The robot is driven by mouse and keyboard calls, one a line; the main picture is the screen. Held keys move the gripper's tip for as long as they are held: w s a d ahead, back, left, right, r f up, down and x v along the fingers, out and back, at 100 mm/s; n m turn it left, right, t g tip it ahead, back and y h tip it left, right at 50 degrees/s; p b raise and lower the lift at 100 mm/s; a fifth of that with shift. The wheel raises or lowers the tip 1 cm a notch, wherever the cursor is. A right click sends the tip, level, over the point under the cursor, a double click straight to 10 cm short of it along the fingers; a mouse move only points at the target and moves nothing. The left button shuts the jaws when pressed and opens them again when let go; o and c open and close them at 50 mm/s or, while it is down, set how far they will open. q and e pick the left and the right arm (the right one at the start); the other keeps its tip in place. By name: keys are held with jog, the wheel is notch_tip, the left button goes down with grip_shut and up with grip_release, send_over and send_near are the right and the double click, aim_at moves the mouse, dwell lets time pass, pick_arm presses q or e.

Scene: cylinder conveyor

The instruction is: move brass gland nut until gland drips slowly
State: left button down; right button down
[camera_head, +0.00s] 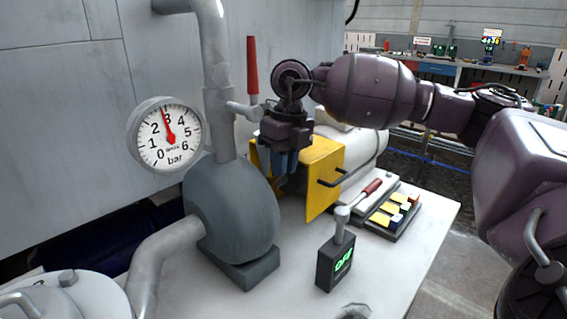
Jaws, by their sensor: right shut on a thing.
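My right gripper (286,172) points down between the grey pump body (238,210) and the yellow guard (325,178). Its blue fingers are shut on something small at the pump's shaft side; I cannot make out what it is. I see no brass gland nut; that spot is hidden by the gripper and pump. No drip can be made out. The pressure gauge (167,138) has its red needle just below 3 bar. My left gripper is not in view.
A red-handled valve lever (252,66) stands upright close behind the gripper. A dark switch box (336,262) shows green letters that seem to read OFF. A red-handled tool (371,187) and a tray (399,225) of small blocks lie at right. The bench front is mostly clear.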

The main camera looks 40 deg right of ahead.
jog(key=shift+s+t+p, duration=0.4)
jog(key=shift+p, duration=0.05)
pick_arm(q)
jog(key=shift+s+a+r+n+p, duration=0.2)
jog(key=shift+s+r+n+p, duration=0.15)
jog(key=shift+p, duration=0.4)
pick_arm(e)
jog(key=shift+s+d+f+t, duration=0.1)
jog(key=shift+s+f+t, duration=0.5)
jog(key=shift+t, duration=0.4)
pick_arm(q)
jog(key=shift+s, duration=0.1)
pick_arm(e)
jog(key=shift+w+f, duration=0.1)
jog(key=shift+w, duration=0.05)
jog(key=c, duration=1.4)
grip_release()
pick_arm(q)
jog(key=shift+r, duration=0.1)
